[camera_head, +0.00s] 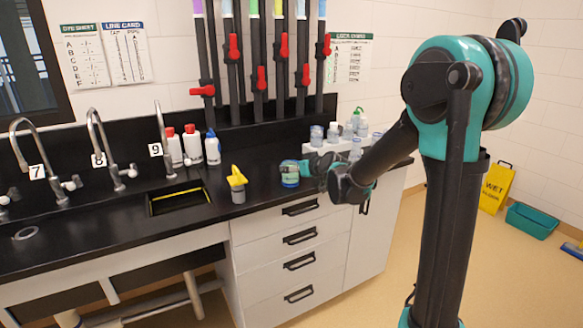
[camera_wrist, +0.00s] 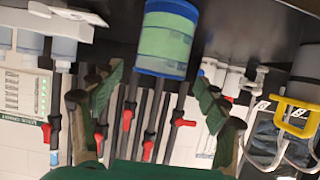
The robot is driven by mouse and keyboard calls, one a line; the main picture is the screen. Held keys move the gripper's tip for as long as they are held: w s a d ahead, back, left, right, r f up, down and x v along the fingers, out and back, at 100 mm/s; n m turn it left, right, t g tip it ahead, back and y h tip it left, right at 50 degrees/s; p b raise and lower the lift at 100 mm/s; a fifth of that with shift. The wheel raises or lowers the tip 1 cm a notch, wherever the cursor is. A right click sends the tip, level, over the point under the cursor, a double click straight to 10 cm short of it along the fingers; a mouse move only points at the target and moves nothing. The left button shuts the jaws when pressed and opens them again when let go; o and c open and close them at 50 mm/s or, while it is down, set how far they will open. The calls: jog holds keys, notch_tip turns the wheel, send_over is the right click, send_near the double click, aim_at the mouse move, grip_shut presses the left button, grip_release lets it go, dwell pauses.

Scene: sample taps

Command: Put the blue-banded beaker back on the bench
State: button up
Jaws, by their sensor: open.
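The blue-banded beaker (camera_head: 290,175), with green contents, appears to stand upright on the black bench (camera_head: 262,185) near its front edge. In the upside-down wrist view, the beaker (camera_wrist: 165,42) shows blue bands at both ends and sits centrally beyond the fingertips. My gripper (camera_head: 309,168) is just right of the beaker at low height. Its two green fingers in the wrist view (camera_wrist: 158,95) are spread wide apart, with nothing held between them. Part of the gripper is hidden behind my wrist in the head view.
A grey container with a yellow top (camera_head: 238,184) stands left of the beaker. A sink (camera_head: 178,198), numbered taps and several bottles (camera_head: 212,147) are farther left. A white rack of clear bottles (camera_head: 340,143) stands behind my gripper. Red-handled taps (camera_head: 284,46) line the back wall.

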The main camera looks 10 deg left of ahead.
jog(key=v, duration=0.8)
jog(key=s+d+f+m+g+h, duration=0.3)
jog(key=s+d+f, duration=0.6)
jog(key=s, duration=0.5)
jog(key=s+d+f+m+g+h, duration=0.3)
jog(key=s+d+f+g+h, duration=0.1)
jog(key=s+d+f, duration=0.6)
jog(key=s+d, duration=0.3)
jog(key=s, duration=0.1)
jog(key=shift+s+d+f+m, duration=0.3)
jog(key=shift+s+d+m, duration=0.1)
